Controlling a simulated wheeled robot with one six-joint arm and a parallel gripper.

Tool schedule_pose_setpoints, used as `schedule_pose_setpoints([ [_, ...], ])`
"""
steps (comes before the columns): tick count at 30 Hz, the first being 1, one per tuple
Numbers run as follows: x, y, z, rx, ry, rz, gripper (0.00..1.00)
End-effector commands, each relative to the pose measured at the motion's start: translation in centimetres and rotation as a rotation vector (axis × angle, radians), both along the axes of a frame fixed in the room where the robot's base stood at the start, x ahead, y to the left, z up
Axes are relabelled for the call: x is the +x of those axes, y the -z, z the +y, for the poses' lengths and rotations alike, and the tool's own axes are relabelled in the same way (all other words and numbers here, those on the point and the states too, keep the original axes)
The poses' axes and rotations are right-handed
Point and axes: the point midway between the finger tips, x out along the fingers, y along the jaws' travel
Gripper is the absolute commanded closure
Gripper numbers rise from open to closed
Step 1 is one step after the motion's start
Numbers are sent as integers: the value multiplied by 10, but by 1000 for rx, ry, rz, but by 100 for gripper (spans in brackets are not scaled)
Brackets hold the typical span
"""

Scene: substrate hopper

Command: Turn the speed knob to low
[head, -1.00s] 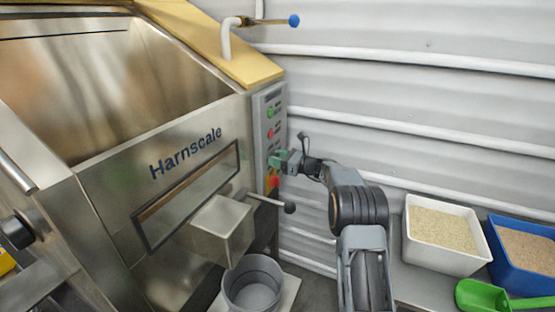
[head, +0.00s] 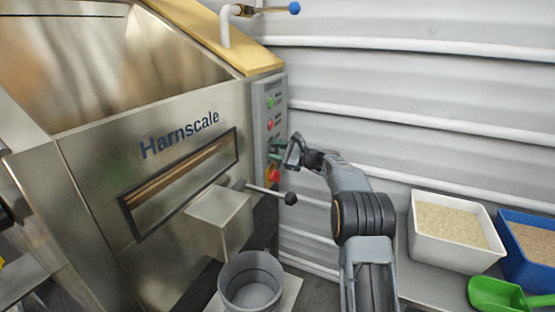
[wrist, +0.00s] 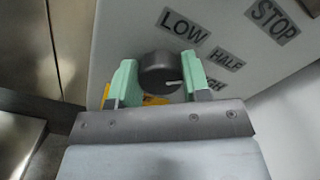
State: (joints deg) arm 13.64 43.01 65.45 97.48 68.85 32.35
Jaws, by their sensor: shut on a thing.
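The speed knob (wrist: 160,72) is a dark round knob on the grey control panel (head: 271,95). My gripper (wrist: 160,80) has its two green fingers on either side of the knob and is shut on it. The knob's white mark points right in the wrist view, toward the HALF label (wrist: 228,60) and the partly hidden HIGH label (wrist: 213,82), away from the LOW label (wrist: 184,27). In the head view my gripper (head: 277,152) is at the panel below the red button (head: 270,124) and covers the knob.
A STOP label (wrist: 273,22) is on the panel, and a red stop button (head: 273,175) is just below my gripper. A lever with a black ball (head: 291,198) sticks out below. A grey bucket (head: 250,282) stands under the spout. A white tub (head: 450,250) is at right.

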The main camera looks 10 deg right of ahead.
Motion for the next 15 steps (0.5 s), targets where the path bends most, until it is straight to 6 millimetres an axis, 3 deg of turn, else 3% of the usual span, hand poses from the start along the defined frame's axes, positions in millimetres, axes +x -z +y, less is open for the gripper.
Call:
schedule_pose_setpoints([
  [15, -1, 8, 0, -289, -1, -394, 80],
])
